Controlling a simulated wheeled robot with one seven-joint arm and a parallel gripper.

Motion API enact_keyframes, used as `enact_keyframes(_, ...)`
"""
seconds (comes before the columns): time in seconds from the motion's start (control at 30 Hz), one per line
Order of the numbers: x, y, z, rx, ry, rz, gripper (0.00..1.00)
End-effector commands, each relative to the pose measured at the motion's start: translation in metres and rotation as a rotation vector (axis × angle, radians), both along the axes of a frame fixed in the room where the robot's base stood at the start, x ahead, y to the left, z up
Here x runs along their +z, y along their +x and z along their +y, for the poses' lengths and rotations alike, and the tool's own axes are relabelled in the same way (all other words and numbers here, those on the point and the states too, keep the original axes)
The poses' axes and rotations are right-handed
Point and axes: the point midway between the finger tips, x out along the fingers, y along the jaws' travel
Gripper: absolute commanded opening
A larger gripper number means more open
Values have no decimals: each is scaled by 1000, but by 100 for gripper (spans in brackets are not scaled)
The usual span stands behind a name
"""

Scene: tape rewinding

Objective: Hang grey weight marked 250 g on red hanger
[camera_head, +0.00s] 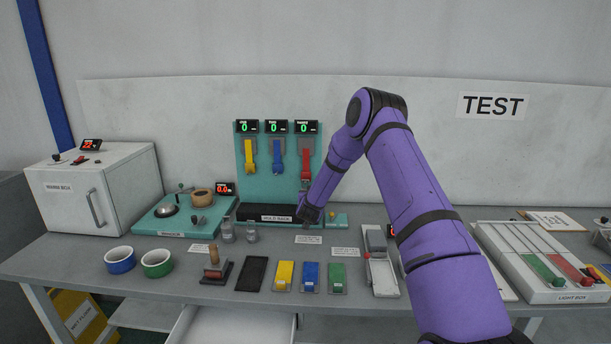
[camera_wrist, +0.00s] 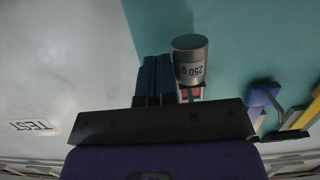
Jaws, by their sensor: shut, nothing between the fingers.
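The grey weight marked 250 g (camera_wrist: 190,58) is a metal cylinder, seen upside down in the wrist view. Red parts (camera_wrist: 190,93) show right against its label end, and it appears to hang from them; the exact contact is hidden behind my gripper. The red hanger (camera_head: 305,157) is the rightmost strap on the teal rack in the head view. My gripper (camera_wrist: 156,58) is shut and empty, its dark fingers close beside the weight. In the head view my gripper (camera_head: 308,212) is low in front of the red hanger, and the weight is not clear there.
Yellow (camera_head: 250,157) and blue (camera_head: 277,157) hangers are left of the red one. All displays above read 0. Two grey weights (camera_head: 228,232) (camera_head: 251,233) stand on the table (camera_head: 80,250). A black rack base (camera_head: 264,213) lies below the hangers.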

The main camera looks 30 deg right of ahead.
Motion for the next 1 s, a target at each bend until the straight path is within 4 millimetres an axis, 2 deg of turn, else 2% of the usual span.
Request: enact_keyframes(1.0,0,5,7,2,0,-1,0)
